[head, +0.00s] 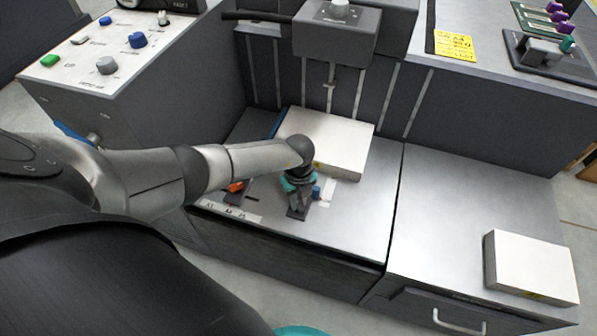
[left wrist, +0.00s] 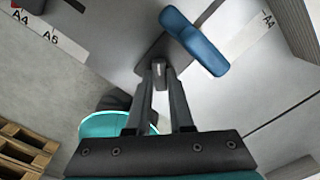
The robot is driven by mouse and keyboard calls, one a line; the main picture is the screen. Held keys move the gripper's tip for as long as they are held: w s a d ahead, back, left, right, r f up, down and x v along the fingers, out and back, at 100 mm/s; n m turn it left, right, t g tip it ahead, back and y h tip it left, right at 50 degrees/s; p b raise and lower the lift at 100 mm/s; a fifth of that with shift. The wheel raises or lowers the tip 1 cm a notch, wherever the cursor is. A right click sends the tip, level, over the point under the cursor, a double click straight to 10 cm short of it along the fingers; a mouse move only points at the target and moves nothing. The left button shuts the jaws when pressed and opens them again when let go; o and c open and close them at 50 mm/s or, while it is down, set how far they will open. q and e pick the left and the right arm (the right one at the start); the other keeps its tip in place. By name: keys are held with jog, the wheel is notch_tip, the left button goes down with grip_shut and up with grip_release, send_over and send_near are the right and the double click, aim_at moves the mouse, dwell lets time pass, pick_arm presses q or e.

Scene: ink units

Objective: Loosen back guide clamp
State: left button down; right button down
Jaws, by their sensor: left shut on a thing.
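A blue lever (left wrist: 195,42) sits on a dark plate (left wrist: 150,45) on the metal tray, seemingly the back guide clamp; the blue lever also shows in the head view (head: 316,192). My left gripper (left wrist: 164,75) points down at it, its two fingertips close together around a small grey post (left wrist: 159,72) beside the blue lever. In the head view the left gripper (head: 298,205) is low over the tray's front part and hides much of the clamp. My right gripper is not in view.
A white paper stack (head: 328,142) lies on the tray (head: 350,225) just behind my gripper. An orange part (head: 236,186) is left of it, near a size-label strip (head: 230,211). Another white stack (head: 532,264) is on the right cabinet. A control panel (head: 95,55) stands left.

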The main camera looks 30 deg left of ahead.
aim_at(299, 204)
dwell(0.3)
pick_arm(q)
jog(key=c, duration=0.8)
grip_release()
jog(key=shift+r, duration=0.1)
jog(key=shift+r, duration=0.2)
notch_tip(299, 204, up, 4)
jog(key=p, duration=0.3)
jog(key=shift+r, duration=0.2)
notch_tip(299, 204, up, 10)
jog(key=p, duration=0.4)
jog(key=shift+r+p, duration=0.15)
jog(key=shift+p, duration=0.2)
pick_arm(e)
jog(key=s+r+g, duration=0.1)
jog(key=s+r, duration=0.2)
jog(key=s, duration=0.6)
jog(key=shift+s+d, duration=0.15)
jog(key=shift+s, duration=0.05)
pick_arm(q)
jog(key=shift+d, duration=0.1)
